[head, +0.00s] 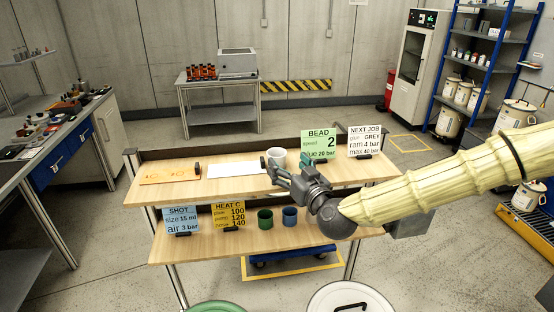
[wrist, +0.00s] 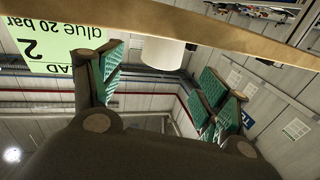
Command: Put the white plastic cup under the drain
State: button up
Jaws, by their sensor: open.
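A white cup (head: 276,154) stands upright on the upper wooden shelf of the rack, partly behind my gripper. My gripper (head: 284,168) is open, with its fingers spread just in front of the cup and at the shelf. In the wrist view, which is upside down, the white cup (wrist: 162,54) appears between and beyond the two green-padded fingers of my gripper (wrist: 162,85), with nothing held. I cannot make out a drain in these frames.
The upper shelf (head: 232,188) also carries a green BEAD card (head: 318,144) close right of the cup, a white NEXT JOB card (head: 364,142) and a white sheet (head: 234,169). Below stand a green cup (head: 265,219) and a blue cup (head: 290,215). Lids show at the front.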

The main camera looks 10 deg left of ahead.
aim_at(281, 158)
jog(key=p+x, duration=0.2)
jog(key=x, duration=0.1)
jog(key=shift+w+a+r, duration=0.1)
jog(key=shift+w+a, duration=0.05)
jog(key=shift+a, duration=0.1)
jog(key=shift+w+a+p, duration=0.35)
jog(key=shift+w, duration=0.1)
jog(key=c, duration=1)
